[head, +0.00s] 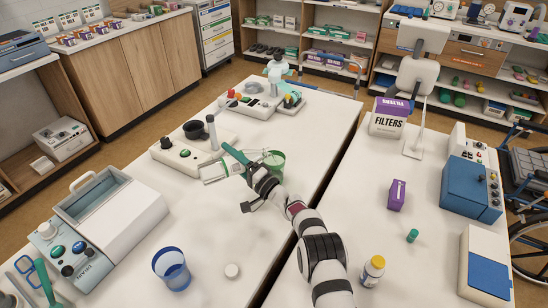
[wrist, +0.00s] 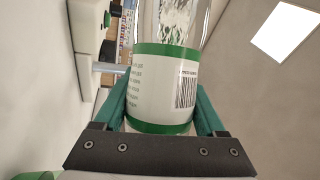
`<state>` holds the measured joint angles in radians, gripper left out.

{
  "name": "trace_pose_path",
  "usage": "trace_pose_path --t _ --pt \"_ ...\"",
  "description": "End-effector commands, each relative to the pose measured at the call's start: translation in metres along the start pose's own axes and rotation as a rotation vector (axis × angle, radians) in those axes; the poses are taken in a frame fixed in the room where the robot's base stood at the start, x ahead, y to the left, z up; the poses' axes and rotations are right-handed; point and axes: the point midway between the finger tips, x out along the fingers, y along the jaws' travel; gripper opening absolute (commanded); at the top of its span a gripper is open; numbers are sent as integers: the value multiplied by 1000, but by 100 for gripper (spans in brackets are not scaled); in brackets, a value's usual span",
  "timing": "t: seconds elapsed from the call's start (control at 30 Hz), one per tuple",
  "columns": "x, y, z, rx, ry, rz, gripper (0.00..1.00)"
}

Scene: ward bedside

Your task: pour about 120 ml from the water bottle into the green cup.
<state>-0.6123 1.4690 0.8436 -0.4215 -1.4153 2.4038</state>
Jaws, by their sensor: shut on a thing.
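My gripper (head: 238,158) is shut on the water bottle (head: 213,171), a clear bottle with a white label and green bands. The bottle is held tipped far over, close to lying on its side, above the left table. In the wrist view the teal fingers press either side of the label (wrist: 162,95), and clear plastic shows beyond it. The green cup (head: 277,167) stands just right of my gripper, partly hidden by it. The bottle's mouth and the water level in the cup are not clear.
A white device with a grey post (head: 211,133) stands close behind the bottle. A purple box (head: 397,195) and a yellow-capped bottle (head: 373,270) stand on the right table. The left table's front middle is fairly clear.

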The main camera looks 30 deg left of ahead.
Motion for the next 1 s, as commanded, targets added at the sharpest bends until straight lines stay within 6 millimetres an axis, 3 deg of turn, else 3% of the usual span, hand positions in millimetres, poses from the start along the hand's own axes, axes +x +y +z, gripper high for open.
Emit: trace_pose_path --t 1.0 --pt "2 -5 1 37 11 -16 0"
